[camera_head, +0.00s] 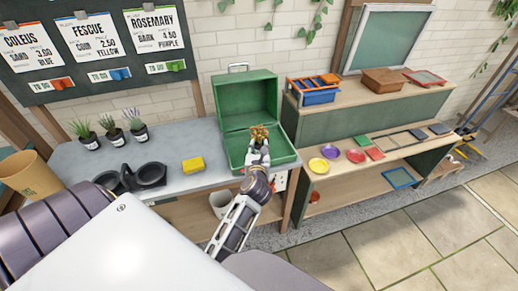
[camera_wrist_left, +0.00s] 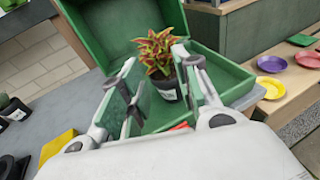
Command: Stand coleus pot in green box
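The coleus pot (camera_wrist_left: 167,88), a dark pot with a white label and red-yellow leaves, stands upright inside the open green box (camera_wrist_left: 218,72). In the head view its leaves (camera_head: 259,132) show above my left gripper (camera_head: 258,149), which hides most of the pot. The green box (camera_head: 236,152) sits on the grey bench with its lid raised at the back. In the left wrist view my left gripper (camera_wrist_left: 163,90) has its fingers spread on both sides of the pot, with a gap at the left finger. Contact at the right finger is unclear. My right gripper is not in view.
Several small potted plants (camera_head: 112,130), a yellow sponge (camera_head: 193,165) and a dark double holder (camera_head: 138,177) are on the bench left of the box. A wooden shelf unit (camera_head: 350,100) with trays and coloured saucers stands at the right. Bench space beside the sponge is clear.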

